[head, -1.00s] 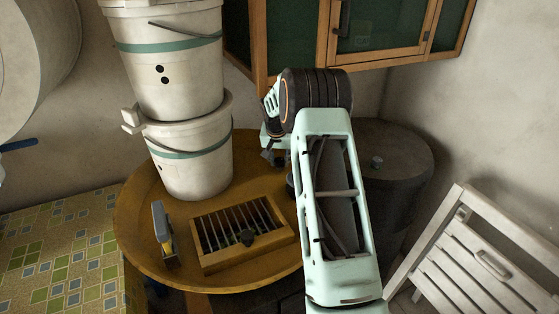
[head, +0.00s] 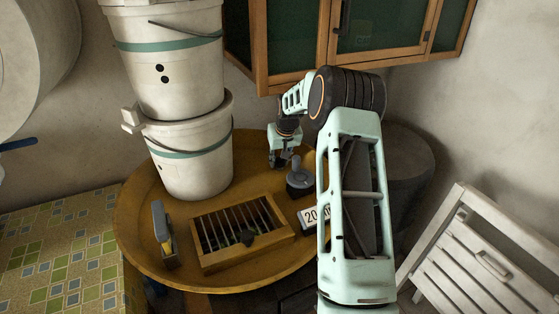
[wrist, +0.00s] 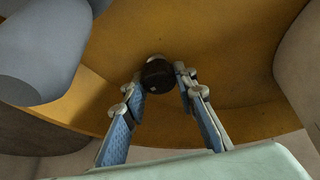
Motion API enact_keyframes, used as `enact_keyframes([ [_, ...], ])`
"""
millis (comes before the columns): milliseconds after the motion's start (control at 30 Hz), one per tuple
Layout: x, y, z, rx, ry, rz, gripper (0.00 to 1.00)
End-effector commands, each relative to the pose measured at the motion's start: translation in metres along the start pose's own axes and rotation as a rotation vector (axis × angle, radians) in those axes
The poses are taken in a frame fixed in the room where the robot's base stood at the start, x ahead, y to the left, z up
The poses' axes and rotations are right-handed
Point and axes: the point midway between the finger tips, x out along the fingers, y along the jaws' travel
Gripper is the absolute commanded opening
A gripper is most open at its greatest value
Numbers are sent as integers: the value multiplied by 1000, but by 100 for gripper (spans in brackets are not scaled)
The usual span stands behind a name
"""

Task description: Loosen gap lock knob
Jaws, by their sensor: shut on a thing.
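A wooden frame with metal bars (head: 215,258) lies on the round yellow table. A dark knob (head: 248,238) sits on its front side. My gripper (head: 279,163) is low over the back of the table, beyond the frame and apart from that knob. In the wrist view, a small dark round thing (wrist: 158,76) is between the fingertips, and my gripper is shut on it. Whether it touches the table is hard to tell. A grey round-topped thing (head: 300,178) stands close to the right of my gripper.
Stacked white buckets (head: 190,165) stand left of my gripper. A grey and yellow tool (head: 162,230) stands left of the frame. A card marked 20 (head: 311,217) is partly behind my arm. A dark drum (head: 412,160) stands behind right. A green cabinet (head: 385,28) hangs above.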

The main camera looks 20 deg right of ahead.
Motion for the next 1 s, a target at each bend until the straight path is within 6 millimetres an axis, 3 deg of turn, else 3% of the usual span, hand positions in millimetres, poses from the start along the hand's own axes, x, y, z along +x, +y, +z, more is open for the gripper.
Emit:
enact_keyframes([
  [233,1,0,1,0,-2,0,2],
  [267,1,0,1,0,-2,0,28],
  [400,0,0,1,0,-2,0,43],
  [767,-4,0,0,1,0,1,44],
  [1000,-40,0,-1,1,3,2,44],
])
